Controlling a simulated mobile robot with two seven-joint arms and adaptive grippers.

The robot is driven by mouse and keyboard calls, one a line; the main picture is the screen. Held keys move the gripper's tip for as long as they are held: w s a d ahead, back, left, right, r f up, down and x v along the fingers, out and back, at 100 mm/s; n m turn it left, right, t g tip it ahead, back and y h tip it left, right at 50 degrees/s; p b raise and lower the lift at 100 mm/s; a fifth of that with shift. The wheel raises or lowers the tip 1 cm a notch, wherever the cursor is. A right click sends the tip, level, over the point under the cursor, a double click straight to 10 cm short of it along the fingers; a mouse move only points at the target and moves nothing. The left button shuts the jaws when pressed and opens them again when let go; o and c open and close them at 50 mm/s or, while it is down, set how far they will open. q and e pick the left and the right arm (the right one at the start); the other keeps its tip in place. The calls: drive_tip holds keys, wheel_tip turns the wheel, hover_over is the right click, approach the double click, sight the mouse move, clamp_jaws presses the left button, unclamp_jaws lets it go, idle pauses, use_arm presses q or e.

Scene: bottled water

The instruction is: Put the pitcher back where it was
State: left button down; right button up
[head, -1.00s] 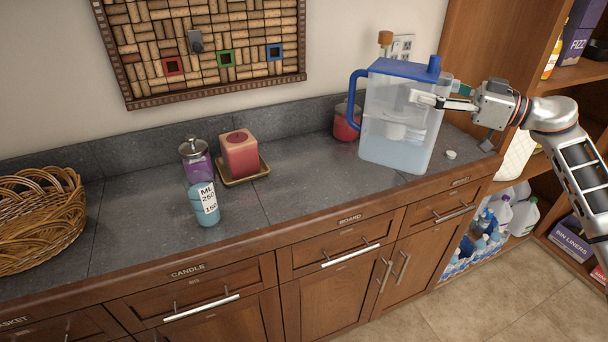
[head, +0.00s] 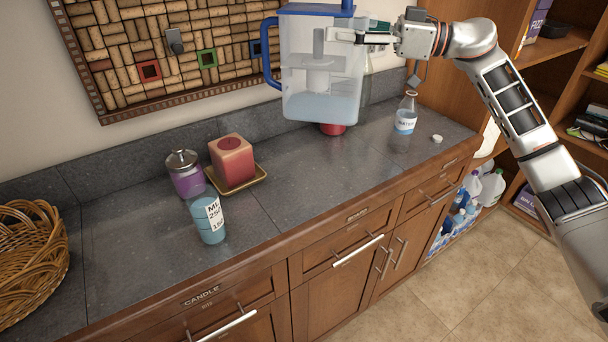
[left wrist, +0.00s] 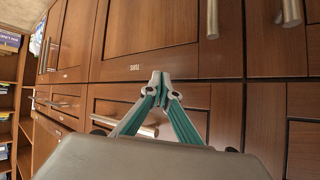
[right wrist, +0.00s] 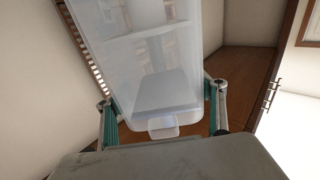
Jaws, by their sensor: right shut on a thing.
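The clear pitcher (head: 312,92) with a blue handle and blue lid holds some water and hangs upright above the counter (head: 300,194). The frame's top edge cuts off its lid. My right gripper (head: 350,36) is shut on the pitcher from the right. In the right wrist view the pitcher's clear body (right wrist: 150,65) sits between the two fingers (right wrist: 160,110). My left gripper (left wrist: 160,80) has its fingertips together and holds nothing, facing cabinet doors; it is outside the head view.
A small water bottle (head: 405,118) and a white cap (head: 437,139) stand at the counter's right. A red jar (head: 332,129) is mostly hidden behind the pitcher. The middle counter is clear.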

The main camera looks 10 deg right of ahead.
sight(331, 115)
drive_tip(key=shift+w+a+r, duration=0.1)
drive_tip(key=shift+a+r, duration=0.3)
drive_tip(key=shift+a, duration=0.1)
drive_tip(key=shift+a+f, duration=0.1)
drive_tip(key=shift+f, duration=0.15)
use_arm(q)
drive_tip(key=shift+w+a+f, duration=0.15)
drive_tip(key=shift+a+f, duration=0.05)
drive_tip(key=shift+a, duration=0.15)
use_arm(e)
wheel_tip(331, 115, down, 19)
drive_tip(key=shift+f, duration=0.25)
drive_tip(key=o, duration=2.1)
drive_tip(key=shift+f, duration=0.2)
drive_tip(key=shift+r, duration=0.1)
